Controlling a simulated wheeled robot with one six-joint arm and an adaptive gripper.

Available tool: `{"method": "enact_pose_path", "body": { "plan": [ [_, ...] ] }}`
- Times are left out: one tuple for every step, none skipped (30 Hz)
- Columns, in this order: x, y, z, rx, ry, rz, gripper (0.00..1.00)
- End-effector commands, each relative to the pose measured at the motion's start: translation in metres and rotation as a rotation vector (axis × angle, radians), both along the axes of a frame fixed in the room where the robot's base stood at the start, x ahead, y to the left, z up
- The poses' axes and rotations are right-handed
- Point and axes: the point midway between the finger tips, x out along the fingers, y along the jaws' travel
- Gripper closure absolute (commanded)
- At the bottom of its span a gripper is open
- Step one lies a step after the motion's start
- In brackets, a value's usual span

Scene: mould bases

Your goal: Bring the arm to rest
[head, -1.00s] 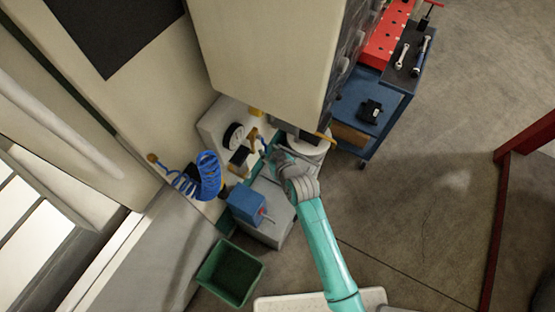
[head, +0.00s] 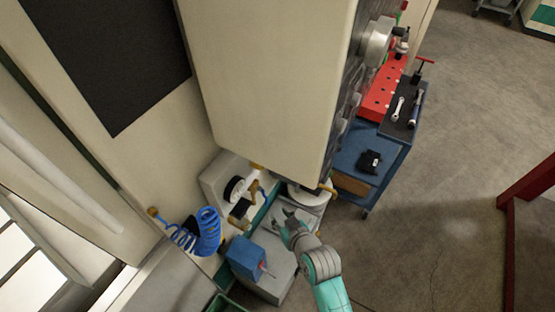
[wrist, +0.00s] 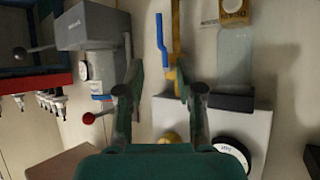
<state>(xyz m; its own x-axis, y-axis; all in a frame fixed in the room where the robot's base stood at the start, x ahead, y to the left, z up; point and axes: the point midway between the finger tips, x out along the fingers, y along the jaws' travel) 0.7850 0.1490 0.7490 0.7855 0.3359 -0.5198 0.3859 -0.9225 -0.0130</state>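My gripper (head: 284,218) is at the end of my teal arm, low in the middle of the head view. It is over the grey bench top, beside a blue box-shaped vice-like unit (head: 246,258). In the wrist view my gripper (wrist: 160,95) has its two dark fingers well apart with nothing held between them. Beyond the fingers, a yellow bar and a blue lever (wrist: 161,40) show against a pale wall. Whether the fingers touch anything cannot be told, but no contact is visible.
A large beige cabinet (head: 265,70) overhangs the bench behind my gripper. A blue coiled hose (head: 207,232) hangs at left. A round gauge (head: 234,189) is on a pale block. A blue tool cart (head: 352,150) stands at right, with open floor (head: 440,210) beyond.

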Motion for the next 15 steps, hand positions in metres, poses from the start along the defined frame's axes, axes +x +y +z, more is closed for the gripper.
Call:
{"method": "enact_pose_path", "body": {
  "plan": [
    [0.0,0.0,0.0,0.0,0.0,0.0,0.64],
    [0.0,0.0,0.0,0.0,0.0,0.0,0.64],
    [0.0,0.0,0.0,0.0,0.0,0.0,0.64],
    [0.0,0.0,0.0,0.0,0.0,0.0,0.64],
    [0.0,0.0,0.0,0.0,0.0,-0.001,0.64],
    [-0.002,-0.001,-0.001,0.001,0.0,-0.003,0.64],
    [-0.004,-0.003,-0.002,0.0,-0.001,-0.006,0.64],
    [-0.007,-0.005,-0.003,0.001,-0.002,-0.009,0.64],
    [-0.013,-0.009,-0.005,0.001,-0.004,-0.018,0.64],
    [-0.019,-0.013,-0.007,0.002,-0.005,-0.026,0.64],
    [-0.025,-0.017,-0.008,0.003,-0.009,-0.035,0.64],
    [-0.035,-0.024,-0.011,0.003,-0.014,-0.049,0.64],
    [-0.044,-0.029,-0.012,0.005,-0.018,-0.06,0.64],
    [-0.052,-0.035,-0.014,0.005,-0.023,-0.072,0.64],
    [-0.065,-0.042,-0.015,0.008,-0.03,-0.088,0.64]
  ]
}}
